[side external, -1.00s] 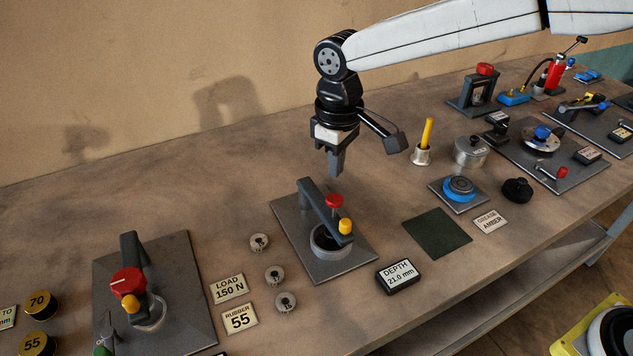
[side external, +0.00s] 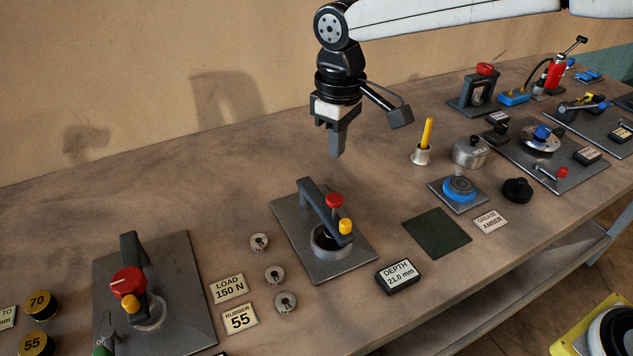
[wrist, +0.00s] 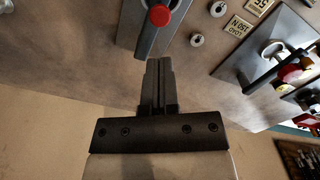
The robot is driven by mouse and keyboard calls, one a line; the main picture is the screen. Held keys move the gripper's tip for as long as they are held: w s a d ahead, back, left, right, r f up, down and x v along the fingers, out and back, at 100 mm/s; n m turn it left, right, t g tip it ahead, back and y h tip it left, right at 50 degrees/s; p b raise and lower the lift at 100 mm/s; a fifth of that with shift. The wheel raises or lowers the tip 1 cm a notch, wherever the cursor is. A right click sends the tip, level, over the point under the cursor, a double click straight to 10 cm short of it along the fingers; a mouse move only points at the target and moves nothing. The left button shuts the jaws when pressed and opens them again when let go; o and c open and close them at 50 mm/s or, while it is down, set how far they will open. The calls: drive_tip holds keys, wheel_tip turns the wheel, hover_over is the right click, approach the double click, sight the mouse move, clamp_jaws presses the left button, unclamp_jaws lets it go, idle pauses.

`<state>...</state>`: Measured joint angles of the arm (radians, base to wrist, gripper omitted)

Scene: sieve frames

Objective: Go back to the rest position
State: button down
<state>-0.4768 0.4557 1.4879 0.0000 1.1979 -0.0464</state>
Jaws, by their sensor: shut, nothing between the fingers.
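My gripper (side external: 337,152) hangs pointing down above the bench, behind the fixture with the red and yellow knobs (side external: 325,213). Its fingers are together, with nothing between them. It is apart from the fixture and the bench top. In the wrist view my gripper (wrist: 158,66) also shows its fingers closed side by side, with the fixture's red knob (wrist: 160,15) beyond the tips.
A second fixture with a red dial (side external: 129,283) stands at the left. Small weights (side external: 274,275), a depth display (side external: 397,276) and a dark green pad (side external: 437,233) lie near the front. A cup with a yellow stick (side external: 422,152) stands right of my gripper.

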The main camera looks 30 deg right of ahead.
drive_tip(key=s+d+f+m+t, duration=0.1)
drive_tip(key=s+d+f+m, duration=0.1)
drive_tip(key=s+d+f, duration=0.2)
drive_tip(key=s+d+f+m, duration=0.2)
drive_tip(key=s+d+f, duration=0.2)
drive_tip(key=d, duration=0.7)
drive_tip(key=s+d+f+m+t, duration=0.1)
drive_tip(key=s+d+f+m, duration=0.1)
drive_tip(key=s+d+f, duration=0.2)
drive_tip(key=s+d, duration=0.3)
drive_tip(key=s, duration=0.1)
drive_tip(key=shift+d+f+t, duration=0.2)
drive_tip(key=shift+d+t, duration=0.1)
drive_tip(key=shift+d, duration=0.05)
